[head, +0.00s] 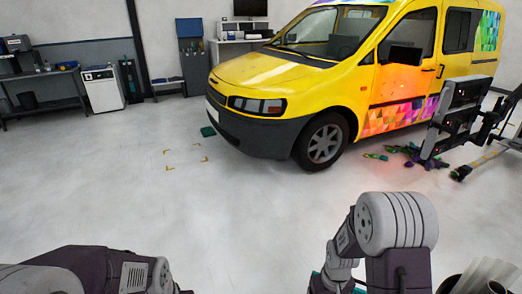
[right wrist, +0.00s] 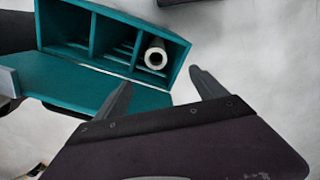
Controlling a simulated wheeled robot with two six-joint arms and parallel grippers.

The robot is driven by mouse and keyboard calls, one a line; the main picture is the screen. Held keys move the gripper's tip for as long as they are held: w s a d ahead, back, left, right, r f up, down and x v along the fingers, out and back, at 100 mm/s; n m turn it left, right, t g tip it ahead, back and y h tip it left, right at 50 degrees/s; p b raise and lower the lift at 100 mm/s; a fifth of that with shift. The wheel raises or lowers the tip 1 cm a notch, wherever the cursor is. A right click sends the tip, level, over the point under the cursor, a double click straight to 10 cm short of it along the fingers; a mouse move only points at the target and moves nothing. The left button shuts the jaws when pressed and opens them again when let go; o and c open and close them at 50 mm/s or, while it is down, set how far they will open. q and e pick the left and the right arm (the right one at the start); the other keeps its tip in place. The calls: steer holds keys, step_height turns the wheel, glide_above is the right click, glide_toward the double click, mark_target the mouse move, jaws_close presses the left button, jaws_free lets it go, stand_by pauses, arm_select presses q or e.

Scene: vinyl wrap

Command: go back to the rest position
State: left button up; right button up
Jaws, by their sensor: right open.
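My right gripper (right wrist: 160,77) shows in the right wrist view with its two dark fingers spread apart and nothing between them. Its fingertips point toward a teal holder (right wrist: 125,96) with several compartments. A white hollow roll (right wrist: 155,54) sits in the holder's right compartment, just beyond the fingertips. I cannot tell how large the gap between fingers and roll is. In the head view my right arm (head: 395,225) is folded at the bottom right, and its gripper cannot be made out. My left arm (head: 95,270) lies along the bottom left edge, and its gripper is out of view.
A yellow van (head: 290,85) with a colourful wrap on its side stands ahead. A dark panel stand (head: 455,115) is at the right, with coloured scraps (head: 410,155) on the floor nearby. White rolls (head: 485,275) show bottom right. The grey floor (head: 230,215) ahead is clear.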

steer(key=s+a+r+m+t, duration=0.1)
steer(key=s+a+r, duration=0.3)
steer(key=s+r, duration=0.4)
step_height(320, 180, up, 17)
steer(key=p, duration=1.5)
steer(key=shift+w+d, duration=0.15)
steer(key=shift+w, duration=0.15)
steer(key=shift+s+d, duration=0.1)
